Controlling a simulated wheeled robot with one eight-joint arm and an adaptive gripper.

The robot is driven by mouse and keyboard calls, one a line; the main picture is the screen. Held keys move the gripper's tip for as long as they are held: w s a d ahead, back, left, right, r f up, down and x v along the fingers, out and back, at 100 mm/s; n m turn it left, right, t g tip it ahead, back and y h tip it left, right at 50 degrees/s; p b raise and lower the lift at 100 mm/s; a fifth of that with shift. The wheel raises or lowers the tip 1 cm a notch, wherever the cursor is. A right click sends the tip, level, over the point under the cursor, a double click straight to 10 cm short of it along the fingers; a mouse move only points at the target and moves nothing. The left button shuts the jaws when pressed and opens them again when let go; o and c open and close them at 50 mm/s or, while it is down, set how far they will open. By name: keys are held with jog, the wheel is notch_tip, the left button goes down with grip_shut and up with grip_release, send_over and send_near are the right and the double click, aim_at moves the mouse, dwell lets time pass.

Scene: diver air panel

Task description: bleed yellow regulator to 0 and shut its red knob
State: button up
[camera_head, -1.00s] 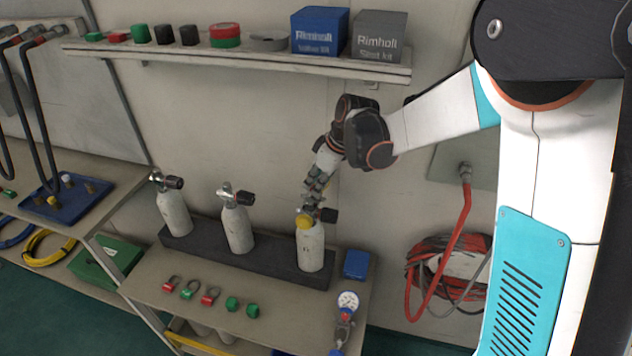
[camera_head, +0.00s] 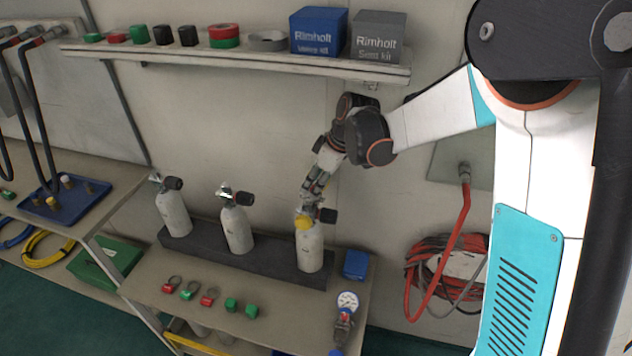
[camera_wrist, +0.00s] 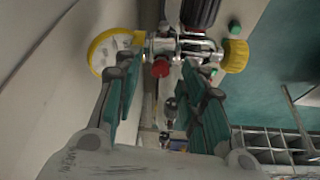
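The yellow regulator (camera_head: 304,221) is on the rightmost pale cylinder (camera_head: 310,248) in the head view. In the wrist view its yellow-rimmed gauge (camera_wrist: 112,50) is at upper left, seen at a slant; I cannot read the dial. A yellow knob (camera_wrist: 235,56) is at the right end of the metal body. The small red knob (camera_wrist: 161,67) faces the camera at the middle. My gripper (camera_wrist: 160,73) is open, with its fingers on either side of the red knob's line. I cannot tell whether they touch anything. In the head view my gripper (camera_head: 314,184) is just above the regulator.
A black valve handwheel (camera_wrist: 200,12) is close beyond the regulator. Two more cylinders (camera_head: 237,229) (camera_head: 174,213) stand left in the dark rack (camera_head: 200,240). A loaded shelf (camera_head: 240,58) hangs above. A red hose (camera_head: 463,215) hangs at right.

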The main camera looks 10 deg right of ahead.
aim_at(323, 199)
jog(key=shift+d+r, duration=0.15)
jog(key=shift+r, duration=0.3)
jog(key=shift+s+d+r, duration=0.25)
jog(key=shift+d+r, duration=0.15)
jog(key=shift+r, duration=0.1)
jog(key=shift+s+d+r, duration=0.25)
jog(key=shift+d+r, duration=0.1)
jog(key=shift+r, duration=0.15)
jog(key=s+d, duration=0.5)
jog(key=d, duration=0.4)
jog(key=shift+s+d, duration=0.25)
jog(key=shift+s, duration=0.15)
